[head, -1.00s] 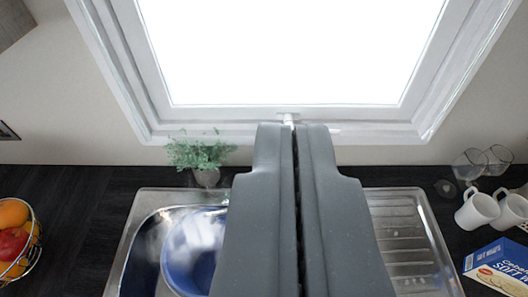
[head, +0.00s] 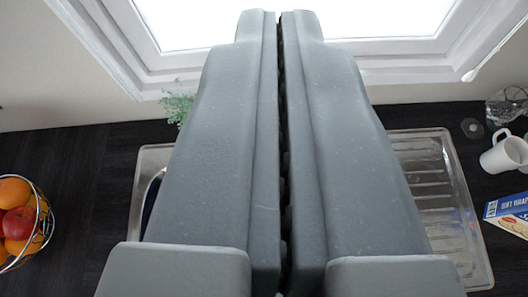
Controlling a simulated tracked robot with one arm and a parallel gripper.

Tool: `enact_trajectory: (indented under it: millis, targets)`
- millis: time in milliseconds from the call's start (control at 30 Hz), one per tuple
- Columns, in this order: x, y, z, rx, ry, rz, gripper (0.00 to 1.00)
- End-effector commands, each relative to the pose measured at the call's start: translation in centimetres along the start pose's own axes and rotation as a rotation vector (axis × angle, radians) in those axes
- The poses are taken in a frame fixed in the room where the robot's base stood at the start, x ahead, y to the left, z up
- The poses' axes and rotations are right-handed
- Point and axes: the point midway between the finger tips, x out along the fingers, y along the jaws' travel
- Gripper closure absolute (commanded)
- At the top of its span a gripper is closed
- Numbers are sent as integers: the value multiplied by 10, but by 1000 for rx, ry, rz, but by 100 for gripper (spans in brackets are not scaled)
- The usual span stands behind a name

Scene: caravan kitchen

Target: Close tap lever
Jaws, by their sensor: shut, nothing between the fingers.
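My gripper (head: 278,20) fills the middle of the head view, its two grey fingers shut with nothing between them. It points away toward the window, above the sink (head: 432,180). The tap and its lever do not show; my fingers cover the middle of the sink and the area behind it. Whether the gripper touches the lever cannot be told. Only the ribbed drainer on the right and a strip of the steel rim and basin on the left show beside my fingers.
A wire fruit basket (head: 45,240) stands on the dark worktop (head: 75,165) at left. A green plant (head: 178,106) is partly hidden behind my gripper. At right are a white mug (head: 503,154), glassware (head: 508,104) and a blue box (head: 508,207). The window frame (head: 400,65) is behind.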

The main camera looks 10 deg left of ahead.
Motion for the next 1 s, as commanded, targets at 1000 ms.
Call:
enact_trajectory:
  millis: [1000]
  targets:
    - [224, -26, 198, 423, -683, 523, 100]
